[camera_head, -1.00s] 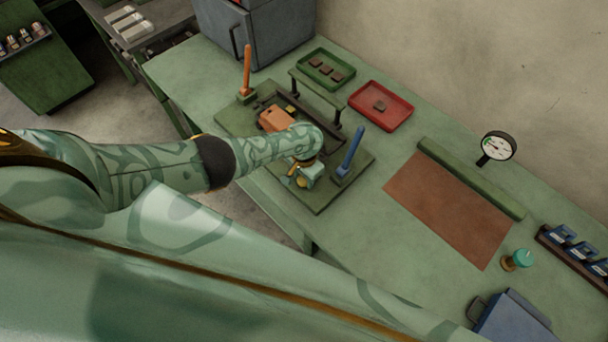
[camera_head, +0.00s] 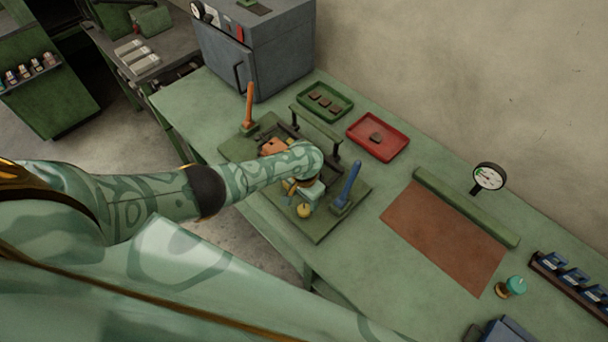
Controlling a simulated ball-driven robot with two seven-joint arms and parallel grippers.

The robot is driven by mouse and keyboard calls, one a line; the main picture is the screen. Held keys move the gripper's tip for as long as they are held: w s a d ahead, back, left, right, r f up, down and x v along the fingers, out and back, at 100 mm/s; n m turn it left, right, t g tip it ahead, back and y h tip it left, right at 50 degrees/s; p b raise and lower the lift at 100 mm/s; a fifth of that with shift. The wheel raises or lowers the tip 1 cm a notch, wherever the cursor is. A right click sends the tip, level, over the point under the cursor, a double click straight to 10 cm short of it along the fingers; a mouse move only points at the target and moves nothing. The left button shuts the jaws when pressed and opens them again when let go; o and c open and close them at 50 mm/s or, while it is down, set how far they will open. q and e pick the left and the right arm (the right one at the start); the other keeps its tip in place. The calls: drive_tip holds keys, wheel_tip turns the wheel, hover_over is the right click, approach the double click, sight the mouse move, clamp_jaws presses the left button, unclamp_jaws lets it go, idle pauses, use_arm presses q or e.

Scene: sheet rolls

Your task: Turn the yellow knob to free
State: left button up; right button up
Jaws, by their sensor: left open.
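The yellow knob (camera_head: 304,210) shows as a small round yellow piece near the front edge of the green base plate (camera_head: 318,228). My left gripper (camera_head: 301,194) is over the plate, just behind the knob in the picture, and is open. My left arm comes in from the left and hides part of the plate. I cannot tell whether the fingers touch the knob or which setting it points to. An orange lever (camera_head: 249,105) and a blue lever (camera_head: 346,186) stand upright on the plate. My right gripper is not in view.
A green tray (camera_head: 345,115) and a red tray (camera_head: 405,145) lie behind the plate. A grey cabinet (camera_head: 285,55) stands at the back left.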

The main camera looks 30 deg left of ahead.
sight(304, 209)
use_arm(q)
wheel_tip(304, 209, up, 10)
drive_tip(key=p, duration=0.4)
